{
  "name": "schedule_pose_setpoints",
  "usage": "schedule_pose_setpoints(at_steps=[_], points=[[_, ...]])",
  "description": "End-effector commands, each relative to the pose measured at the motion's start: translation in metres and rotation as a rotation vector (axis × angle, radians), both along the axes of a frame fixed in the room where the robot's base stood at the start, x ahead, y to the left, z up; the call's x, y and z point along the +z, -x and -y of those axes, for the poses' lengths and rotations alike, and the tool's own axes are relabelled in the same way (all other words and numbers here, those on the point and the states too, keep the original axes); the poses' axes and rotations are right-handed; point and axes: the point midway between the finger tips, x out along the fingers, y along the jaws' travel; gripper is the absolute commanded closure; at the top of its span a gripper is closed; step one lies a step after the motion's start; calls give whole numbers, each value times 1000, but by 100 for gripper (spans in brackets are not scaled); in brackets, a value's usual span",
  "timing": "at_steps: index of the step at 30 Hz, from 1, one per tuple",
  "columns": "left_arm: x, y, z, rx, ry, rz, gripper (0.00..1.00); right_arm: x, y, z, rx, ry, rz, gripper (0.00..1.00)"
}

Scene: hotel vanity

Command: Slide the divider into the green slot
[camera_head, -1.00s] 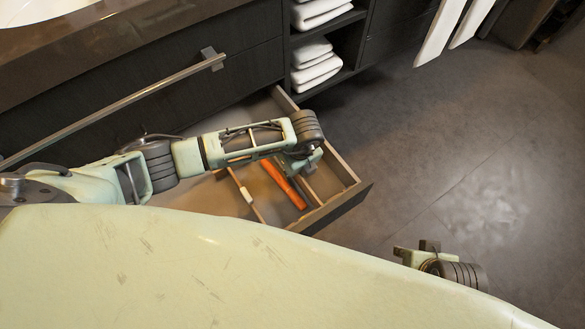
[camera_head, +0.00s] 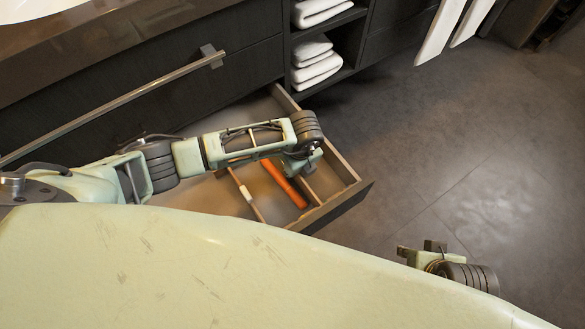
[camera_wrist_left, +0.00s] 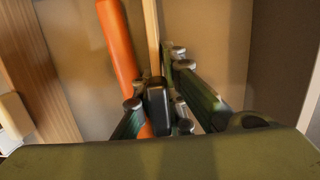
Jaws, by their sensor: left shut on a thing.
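The divider (camera_wrist_left: 153,35) is a thin, light wooden strip, seen nearly edge-on in the left wrist view. In the head view it shows as a strip (camera_head: 308,190) in the open drawer (camera_head: 335,207), right of an orange stick. My left gripper (camera_wrist_left: 158,92) is shut on the divider, low inside the drawer; its fingertips are mostly hidden in the head view. I cannot make out a green slot, and the divider's lower edge is hidden by the fingers. My right gripper (camera_head: 420,250) hangs over the floor, far from the drawer; its opening is unclear.
The orange stick (camera_wrist_left: 120,45) lies close left of my left gripper. Another wooden partition (camera_head: 246,197) stands farther left, with a small white item (camera_head: 246,194) beside it. The drawer walls are close around the gripper. Folded towels (camera_head: 315,65) sit on shelves behind; the floor at right is clear.

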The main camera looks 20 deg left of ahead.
Motion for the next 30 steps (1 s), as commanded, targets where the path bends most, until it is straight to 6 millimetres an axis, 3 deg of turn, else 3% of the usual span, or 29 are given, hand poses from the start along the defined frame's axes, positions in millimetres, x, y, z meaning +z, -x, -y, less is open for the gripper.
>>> schedule_pose_setpoints(at_steps=[3,4,11,23,30], points=[[0,0,0,0,0,0,100,1,0,0,0,0,2,74],[0,0,0,0,0,0,89,1,0,0,0,0,2,74],[0,0,0,0,0,0,69,-1,1,0,0,0,-2,74],[6,0,1,0,1,2,68,-3,2,0,0,1,-9,74],[49,2,8,-2,4,5,68,-2,1,0,0,0,-5,74]])
